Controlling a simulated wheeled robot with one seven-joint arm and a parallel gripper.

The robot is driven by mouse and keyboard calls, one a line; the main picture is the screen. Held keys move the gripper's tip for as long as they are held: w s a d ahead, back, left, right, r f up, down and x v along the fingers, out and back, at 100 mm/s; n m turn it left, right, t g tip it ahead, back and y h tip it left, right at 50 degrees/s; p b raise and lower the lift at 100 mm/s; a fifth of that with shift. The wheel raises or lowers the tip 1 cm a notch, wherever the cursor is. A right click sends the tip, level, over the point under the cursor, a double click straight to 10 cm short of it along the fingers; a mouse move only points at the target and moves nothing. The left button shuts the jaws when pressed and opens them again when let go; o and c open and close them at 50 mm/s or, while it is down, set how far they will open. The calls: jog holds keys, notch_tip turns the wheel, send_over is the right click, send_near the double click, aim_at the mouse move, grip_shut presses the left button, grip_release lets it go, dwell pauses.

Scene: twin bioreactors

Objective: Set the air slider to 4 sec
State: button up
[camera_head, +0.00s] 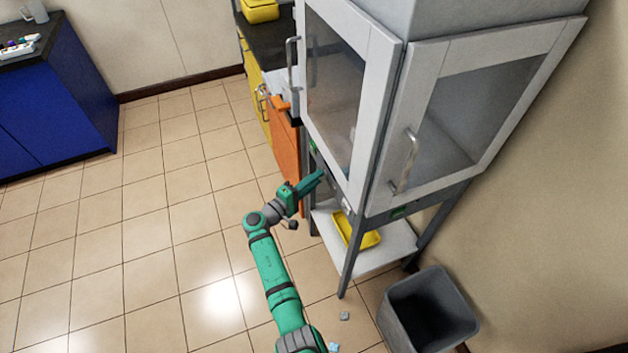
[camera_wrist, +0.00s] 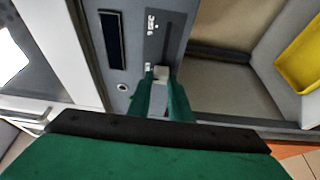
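In the wrist view, a grey control panel (camera_wrist: 153,50) carries a dark slot (camera_wrist: 172,32) with small white markings beside it. The markings are too small to read fully. A pale slider knob (camera_wrist: 161,72) sits at the near end of the visible slot, between the green fingertips of my gripper (camera_wrist: 162,82). The fingers are close together and appear shut on the knob, which fills the narrow gap. In the head view my gripper (camera_head: 314,182) reaches the front frame under the glass-doored cabinet (camera_head: 392,88). The knob is hidden there.
A dark display (camera_wrist: 113,40) and a round button (camera_wrist: 122,87) are left of the slot. A yellow tray (camera_head: 362,238) rests on the lower shelf (camera_head: 385,255). A grey bin (camera_head: 432,320) stands at the front right. The tiled floor at left is clear.

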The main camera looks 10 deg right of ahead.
jog(key=o, duration=0.5)
jog(key=shift+a, duration=0.4)
jog(key=shift+c, duration=0.2)
jog(key=v, duration=1)
jog(key=shift+s+d, duration=0.2)
jog(key=shift+s, duration=0.2)
jog(key=shift+f, duration=0.1)
